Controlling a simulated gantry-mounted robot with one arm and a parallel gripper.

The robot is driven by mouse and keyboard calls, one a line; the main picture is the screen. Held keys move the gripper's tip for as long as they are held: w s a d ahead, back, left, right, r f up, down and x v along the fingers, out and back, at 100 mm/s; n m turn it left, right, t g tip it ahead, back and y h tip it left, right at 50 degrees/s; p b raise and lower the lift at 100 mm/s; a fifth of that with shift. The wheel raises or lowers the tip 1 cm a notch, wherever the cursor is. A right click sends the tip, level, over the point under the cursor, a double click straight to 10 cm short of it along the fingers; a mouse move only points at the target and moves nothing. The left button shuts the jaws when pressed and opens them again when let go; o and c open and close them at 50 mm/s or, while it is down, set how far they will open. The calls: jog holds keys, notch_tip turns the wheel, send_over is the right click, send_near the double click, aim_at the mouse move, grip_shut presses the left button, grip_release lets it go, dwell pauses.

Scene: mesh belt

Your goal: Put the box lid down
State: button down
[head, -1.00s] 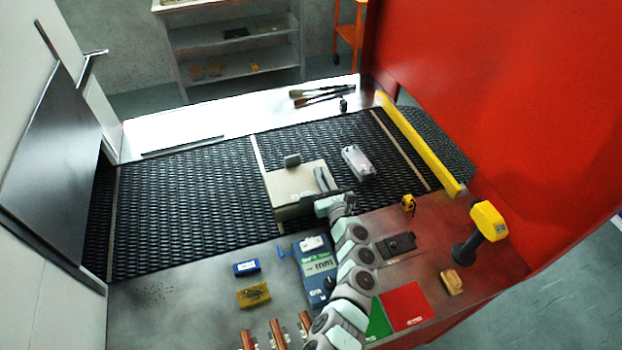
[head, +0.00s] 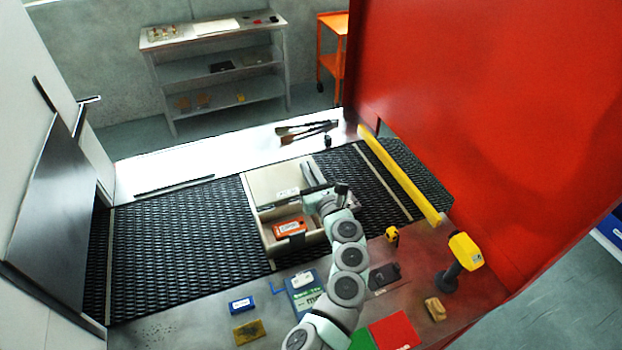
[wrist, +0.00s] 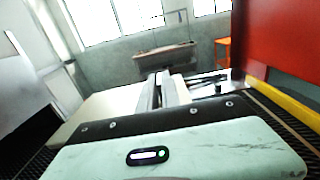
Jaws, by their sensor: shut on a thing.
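The open box (head: 266,241) stands on the mesh belt, with an orange item (head: 290,227) inside it. The beige box lid (head: 268,181) is off the box opening, over its far side, with a label near its front edge. My gripper (head: 308,172) is shut on the lid, reaching over it from the right front. In the wrist view my gripper's fingers (wrist: 160,88) point away over the pale lid (wrist: 105,108). My arm covers the right part of the box, and I cannot tell whether the lid touches the belt.
The mesh belt (head: 180,235) is clear on the left. A yellow rail (head: 400,175) and red wall (head: 480,100) bound the right. Brushes (head: 306,131) lie on the metal strip behind. A blue box (head: 241,305), yellow sponge (head: 249,331) and yellow scanner (head: 464,251) are on the front table.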

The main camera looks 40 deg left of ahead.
jog(key=shift+r, duration=0.65)
jog(key=shift+d+r, duration=0.1)
jog(key=shift+d, duration=0.15)
jog(key=d+f+m+t+h+p, duration=0.1)
jog(key=d+m+t+h+p, duration=0.5)
jog(key=d, duration=1.6)
jog(key=s+d+f+m+t+h+p, duration=0.2)
jog(key=s+d+h, duration=0.3)
jog(key=d, duration=0.6)
jog(key=s+d+f+m+t+h+p, duration=0.1)
jog(key=s+d+m+h, duration=0.3)
jog(key=s+d, duration=0.4)
jog(key=d+h+p, duration=0.1)
jog(key=d, duration=0.1)
jog(key=shift+d+f+m+t, duration=0.3)
jog(key=shift+d+f+t, duration=0.1)
jog(key=shift+a, duration=0.1)
